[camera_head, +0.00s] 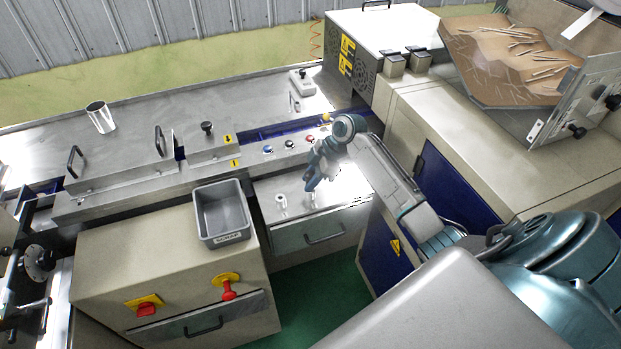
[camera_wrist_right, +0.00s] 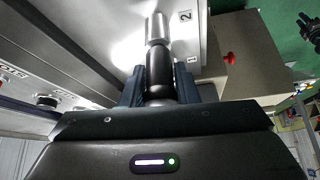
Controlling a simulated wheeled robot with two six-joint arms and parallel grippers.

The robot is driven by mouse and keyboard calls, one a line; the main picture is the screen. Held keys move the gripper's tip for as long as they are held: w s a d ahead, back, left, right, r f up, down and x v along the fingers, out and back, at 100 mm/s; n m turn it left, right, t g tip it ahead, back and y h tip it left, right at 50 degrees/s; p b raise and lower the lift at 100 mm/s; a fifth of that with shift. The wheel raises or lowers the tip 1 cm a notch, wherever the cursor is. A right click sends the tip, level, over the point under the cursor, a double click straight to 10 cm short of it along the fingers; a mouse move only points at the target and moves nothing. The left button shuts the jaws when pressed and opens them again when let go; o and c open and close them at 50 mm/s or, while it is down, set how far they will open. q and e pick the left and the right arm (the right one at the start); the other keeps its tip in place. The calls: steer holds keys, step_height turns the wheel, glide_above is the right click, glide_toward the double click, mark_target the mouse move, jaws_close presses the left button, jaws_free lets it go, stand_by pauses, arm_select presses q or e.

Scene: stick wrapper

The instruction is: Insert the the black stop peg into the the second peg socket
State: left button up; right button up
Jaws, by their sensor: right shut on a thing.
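My right gripper (camera_head: 312,176) is over the metal plate (camera_head: 262,187) at the front of the machine. In the right wrist view, its dark fingers (camera_wrist_right: 158,92) are shut on the black stop peg (camera_wrist_right: 158,72). A silver cylinder (camera_wrist_right: 156,27) is in line with the peg's far end, beside a label "2" (camera_wrist_right: 185,16). I cannot tell whether that cylinder is part of the peg or a socket. A small round metal socket (camera_head: 281,201) stands on the plate, left of the gripper. The area under the gripper is partly hidden by glare. My left gripper is not in view.
A grey bin (camera_head: 222,212) labelled as scrap stands left of the plate. Buttons (camera_head: 289,144) line the panel behind the gripper. Red switches (camera_head: 228,291) are on the front cabinet. A tray of sticks (camera_head: 512,55) is at upper right. A metal cup (camera_head: 100,117) stands far left.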

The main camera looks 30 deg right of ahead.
steer(key=o, duration=1)
steer(key=shift+o, duration=0.2)
